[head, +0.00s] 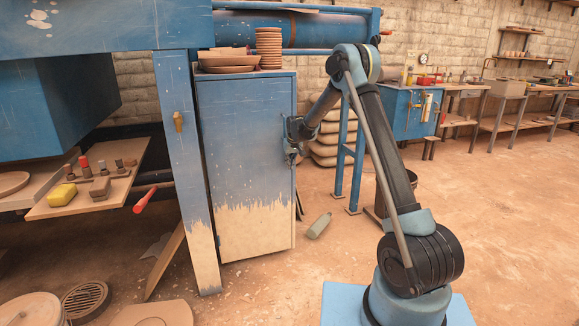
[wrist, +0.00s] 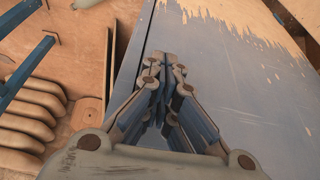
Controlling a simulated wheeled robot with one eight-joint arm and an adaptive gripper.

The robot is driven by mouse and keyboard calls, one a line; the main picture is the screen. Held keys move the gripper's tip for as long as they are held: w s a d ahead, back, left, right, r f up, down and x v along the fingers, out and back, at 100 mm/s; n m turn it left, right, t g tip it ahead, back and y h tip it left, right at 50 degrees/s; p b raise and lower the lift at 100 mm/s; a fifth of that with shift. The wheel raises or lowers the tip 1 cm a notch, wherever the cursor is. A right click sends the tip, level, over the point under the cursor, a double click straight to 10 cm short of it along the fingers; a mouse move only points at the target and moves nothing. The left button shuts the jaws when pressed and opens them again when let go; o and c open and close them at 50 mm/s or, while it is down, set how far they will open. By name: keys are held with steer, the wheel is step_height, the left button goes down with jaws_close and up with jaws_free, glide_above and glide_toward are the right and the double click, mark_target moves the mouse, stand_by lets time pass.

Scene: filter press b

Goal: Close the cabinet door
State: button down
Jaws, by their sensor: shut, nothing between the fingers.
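The cabinet door (head: 245,150) is a tall blue panel with worn, bare paint along its bottom, on the front of the cabinet under the press frame. It looks shut or nearly shut; I cannot tell whether a small gap remains. In the wrist view the door (wrist: 225,75) is a grey-blue surface with a dark line along its left edge. My gripper (head: 291,153) is at the door's right edge, about mid-height. In the wrist view my gripper (wrist: 166,62) has its fingertips together, near that edge, with nothing between them. I cannot tell whether they touch the door.
Clay plates and saucers (head: 268,48) are stacked on the cabinet top. A blue press leg (head: 185,150) stands left of the door. A green bottle (head: 319,225) lies on the floor to the right. Stacked sacks (head: 328,152) stand behind my arm. Floor in front is open.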

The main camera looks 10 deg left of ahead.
steer(key=s+d+r, duration=0.4)
steer(key=s+r, duration=0.3)
steer(key=r, duration=0.2)
steer(key=s+d+r+m, duration=0.1)
steer(key=s+d+r, duration=0.3)
steer(key=s+d, duration=0.4)
steer(key=s+d+r+m+h, duration=0.1)
steer(key=s+d+r, duration=0.3)
steer(key=s+d, duration=0.35)
steer(key=s+d+r+m, duration=0.1)
steer(key=s+d+r, duration=0.3)
steer(key=s+d, duration=0.45)
steer(key=s+d+f+m, duration=0.1)
steer(key=s+d+f, duration=0.3)
steer(key=s, duration=0.5)
steer(key=s+d+f+m+g, duration=0.1)
steer(key=s+d+f, duration=0.3)
steer(key=s, duration=0.6)
steer(key=s+d+f+h, duration=0.1)
steer(key=s+d+f, duration=0.3)
steer(key=s, duration=0.6)
steer(key=shift+d+f+m, duration=0.15)
steer(key=shift+d+m, duration=0.25)
steer(key=shift+d, duration=0.05)
steer(key=shift+w+f, duration=0.2)
steer(key=shift+w, duration=0.15)
